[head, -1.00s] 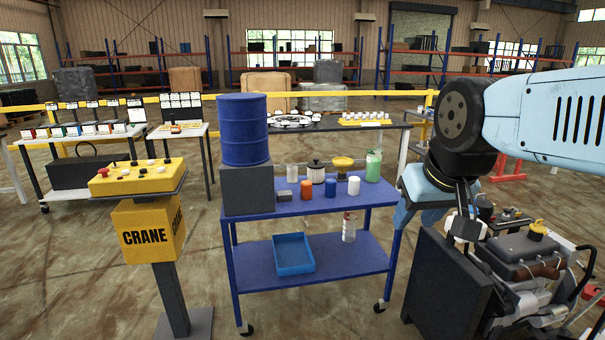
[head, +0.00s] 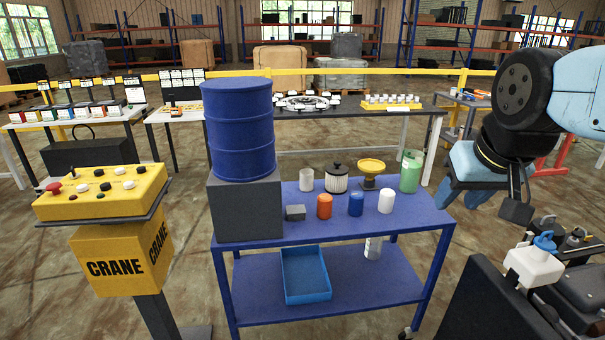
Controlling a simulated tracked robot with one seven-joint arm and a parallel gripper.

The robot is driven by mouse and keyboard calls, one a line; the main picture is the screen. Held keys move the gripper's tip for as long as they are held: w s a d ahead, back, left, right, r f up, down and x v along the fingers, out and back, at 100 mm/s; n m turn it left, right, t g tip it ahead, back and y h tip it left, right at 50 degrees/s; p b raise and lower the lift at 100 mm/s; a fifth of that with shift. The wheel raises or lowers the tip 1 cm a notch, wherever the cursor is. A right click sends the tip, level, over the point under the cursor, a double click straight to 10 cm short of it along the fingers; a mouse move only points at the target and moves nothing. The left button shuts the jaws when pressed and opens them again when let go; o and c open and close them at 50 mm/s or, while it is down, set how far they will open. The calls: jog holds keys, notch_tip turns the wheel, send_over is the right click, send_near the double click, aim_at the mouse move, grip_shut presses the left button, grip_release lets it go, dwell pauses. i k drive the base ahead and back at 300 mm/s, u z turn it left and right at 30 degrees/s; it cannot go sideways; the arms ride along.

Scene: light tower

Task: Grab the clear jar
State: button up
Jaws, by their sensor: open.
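A pale, see-through jar (head: 306,180) stands upright at the back of the blue cart's top shelf (head: 330,222), just right of the blue drum. A black-lidded ribbed canister is close to its right. My gripper (head: 476,196) is in the air to the right of the cart, well apart from the jar, with several items between them. It is open and seems empty; its fingertips are hard to make out. A clear bottle (head: 373,248) on the lower shelf is partly hidden by the top shelf.
The blue drum (head: 239,130) on a grey block stands at the cart's left. Orange, blue and white containers line the front; a yellow-topped item (head: 370,170) and green bottle (head: 411,172) stand back right. A yellow crane console (head: 100,192) is at left.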

aim_at(306, 176)
jog(key=u, duration=0.5)
jog(key=i, duration=1.15)
jog(key=u, duration=0.8)
jog(key=k, duration=0.9)
jog(key=u, duration=0.2)
jog(key=i, duration=0.95)
jog(key=u, duration=0.05)
